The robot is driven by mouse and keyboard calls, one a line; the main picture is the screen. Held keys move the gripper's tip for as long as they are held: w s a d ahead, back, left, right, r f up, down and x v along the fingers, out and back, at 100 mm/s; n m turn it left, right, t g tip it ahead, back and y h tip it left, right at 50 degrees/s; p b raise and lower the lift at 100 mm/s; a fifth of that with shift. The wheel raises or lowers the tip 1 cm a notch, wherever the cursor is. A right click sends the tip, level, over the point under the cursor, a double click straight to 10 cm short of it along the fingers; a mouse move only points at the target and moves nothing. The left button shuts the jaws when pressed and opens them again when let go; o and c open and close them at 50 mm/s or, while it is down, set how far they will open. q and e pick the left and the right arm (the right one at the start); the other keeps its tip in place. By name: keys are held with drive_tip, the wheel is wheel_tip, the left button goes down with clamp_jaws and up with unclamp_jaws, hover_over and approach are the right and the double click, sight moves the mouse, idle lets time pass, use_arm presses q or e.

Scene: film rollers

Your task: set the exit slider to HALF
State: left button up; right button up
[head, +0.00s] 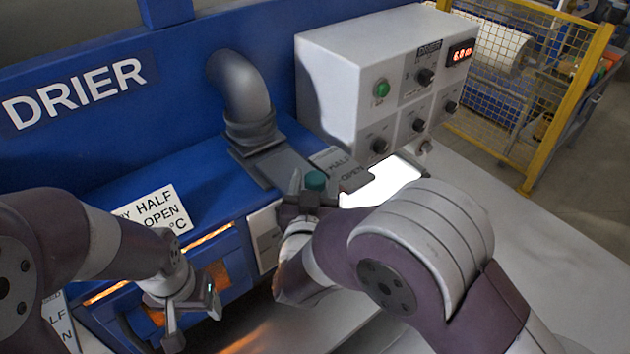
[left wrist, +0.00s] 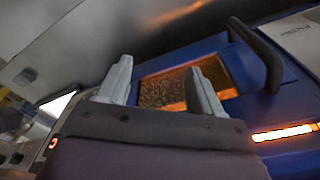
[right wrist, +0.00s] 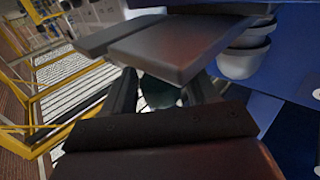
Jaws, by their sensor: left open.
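The exit slider is a dark grey plate (head: 343,178) with a green knob (head: 316,181) below the drier's grey duct. A label with HALF and OPEN (head: 335,158) lies beside it, partly covered. My right gripper (head: 308,199) is at the knob. In the right wrist view its fingers (right wrist: 161,88) stand on both sides of the dark green knob (right wrist: 158,93), under the grey plate (right wrist: 175,45); whether they press on it is unclear. My left gripper (head: 190,312) is open and empty in front of the drier's glowing openings; its fingers show apart in the left wrist view (left wrist: 158,85).
A white control box (head: 345,85) with knobs, a green button and a red display stands behind the slider. The blue drier (head: 130,165) fills the left. A yellow mesh fence (head: 545,130) is at the back right. The pale surface at right (head: 540,225) is clear.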

sight(303, 183)
clamp_jaws()
drive_tip(key=shift+w+a+f, duration=0.1)
drive_tip(key=shift+w+a, duration=0.1)
drive_tip(key=shift+w, duration=0.2)
drive_tip(key=shift+w+a+b, duration=0.5)
drive_tip(key=shift+w+a, duration=0.25)
drive_tip(key=shift+w, duration=0.25)
drive_tip(key=shift+w+a, duration=0.25)
drive_tip(key=shift+w, duration=0.15)
drive_tip(key=shift+s+d, duration=0.1)
drive_tip(key=shift+s, duration=0.05)
drive_tip(key=shift+o, duration=1.5)
unclamp_jaws()
